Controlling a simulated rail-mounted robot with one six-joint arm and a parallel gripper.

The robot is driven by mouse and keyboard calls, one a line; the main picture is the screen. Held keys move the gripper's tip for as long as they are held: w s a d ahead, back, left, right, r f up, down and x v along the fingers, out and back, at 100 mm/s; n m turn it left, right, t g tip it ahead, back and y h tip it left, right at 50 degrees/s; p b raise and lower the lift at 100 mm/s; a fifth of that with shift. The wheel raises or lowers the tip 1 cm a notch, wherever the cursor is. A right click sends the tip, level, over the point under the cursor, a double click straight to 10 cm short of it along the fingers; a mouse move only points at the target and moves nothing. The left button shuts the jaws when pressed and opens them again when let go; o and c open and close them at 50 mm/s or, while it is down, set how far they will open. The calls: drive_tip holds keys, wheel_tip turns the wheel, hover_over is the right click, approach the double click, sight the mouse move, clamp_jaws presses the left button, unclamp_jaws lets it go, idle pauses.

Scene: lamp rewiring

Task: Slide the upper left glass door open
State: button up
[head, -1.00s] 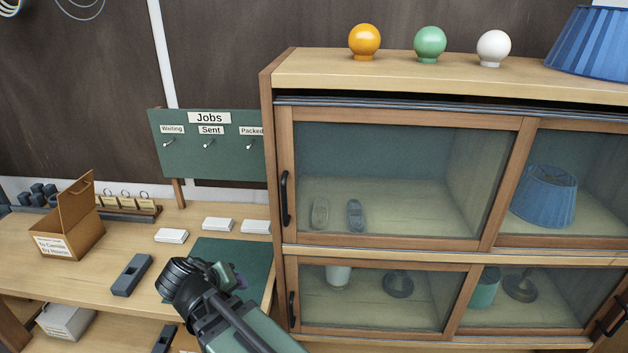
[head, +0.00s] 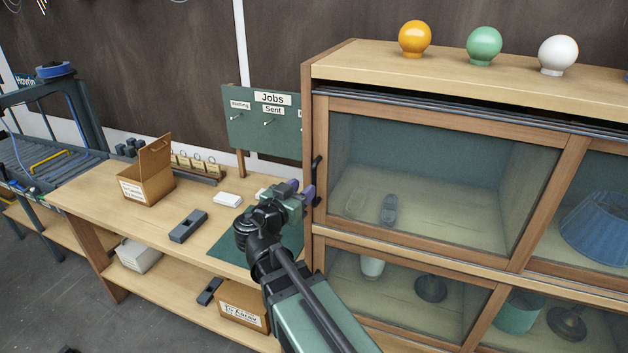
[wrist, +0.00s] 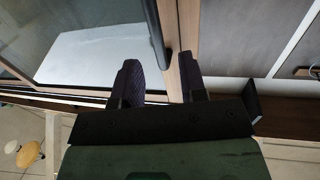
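The upper left glass door (head: 440,248) is a wood-framed pane standing shut at the left of the cabinet's upper row. Its black vertical handle (head: 317,180) is on the left stile. My gripper (head: 305,192) is beside the handle's lower part. In the wrist view, my gripper (wrist: 160,82) is open, with a dark finger on each side. The handle (wrist: 157,35) and the wooden stile show between and beyond the fingertips. I cannot tell whether either finger touches the handle.
The upper right door (head: 600,205) has a blue lampshade behind it. Lower doors (head: 400,300) sit beneath. Orange, green and white globes (head: 485,46) stand on top. The Jobs board (head: 262,122) and workbench (head: 100,190) with an open box (head: 147,180) are to the left.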

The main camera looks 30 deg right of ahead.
sight(313, 181)
drive_tip(key=x, duration=0.5)
drive_tip(key=shift+w+d, duration=0.15)
drive_tip(key=shift+d, duration=0.2)
drive_tip(key=shift+c, duration=0.3)
clamp_jaws()
